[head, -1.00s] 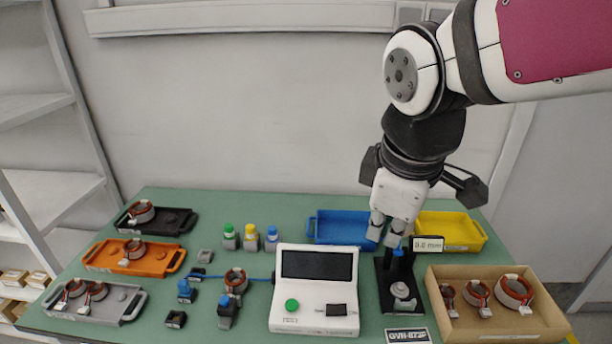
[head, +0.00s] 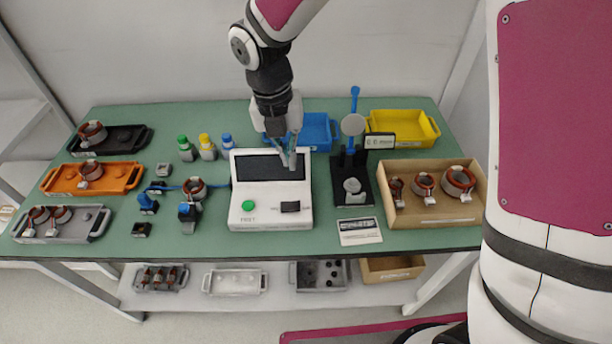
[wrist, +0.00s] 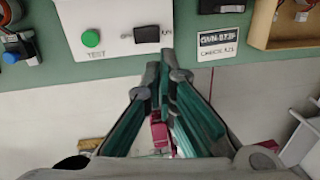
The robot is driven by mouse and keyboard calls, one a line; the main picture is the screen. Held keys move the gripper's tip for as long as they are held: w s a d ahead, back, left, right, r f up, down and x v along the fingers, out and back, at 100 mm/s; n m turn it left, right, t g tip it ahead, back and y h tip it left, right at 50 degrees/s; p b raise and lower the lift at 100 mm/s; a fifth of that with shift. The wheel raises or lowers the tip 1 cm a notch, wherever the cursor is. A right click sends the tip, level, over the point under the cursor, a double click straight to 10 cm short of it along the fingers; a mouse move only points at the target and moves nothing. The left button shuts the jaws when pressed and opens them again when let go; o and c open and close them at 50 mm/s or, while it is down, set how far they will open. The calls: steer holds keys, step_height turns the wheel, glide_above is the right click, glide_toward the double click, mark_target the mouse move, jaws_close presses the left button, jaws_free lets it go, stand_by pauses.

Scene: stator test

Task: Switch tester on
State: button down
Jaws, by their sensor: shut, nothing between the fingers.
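The tester (head: 270,216) is a white box with a dark screen (head: 258,167) at its back, standing at the middle of the green table. On its front face are a green button (head: 248,206) and a black rocker switch (head: 290,206). In the wrist view the green button (wrist: 91,38) has "TEST" under it, and the black switch (wrist: 147,34) has small lettering at its right end. My gripper (head: 291,163) is shut and empty, over the tester's screen in the head view. In the wrist view my fingertips (wrist: 166,66) appear just below the switch; their height above it is unclear.
A gauge stand (head: 362,180) with a blue lever and a label card (head: 360,231) are right of the tester. A cardboard box (head: 432,213) with stators is farther right. A clamped stator (head: 195,188) with a blue cable is left. Blue (head: 318,120) and yellow bins (head: 432,124) stand behind.

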mark_target(299, 204)
steer(key=shift+f+n, duration=0.4)
steer(key=f, duration=0.4)
steer(key=d+f+p, duration=0.1)
steer(key=f, duration=0.3)
steer(key=f+p, duration=0.1)
steer(key=f, duration=0.3)
steer(key=shift+s+d+f, duration=0.1)
steer(key=shift+d+f, duration=0.1)
steer(key=shift+f, duration=0.1)
steer(key=shift+d+f, duration=0.1)
steer(key=shift+f, duration=0.55)
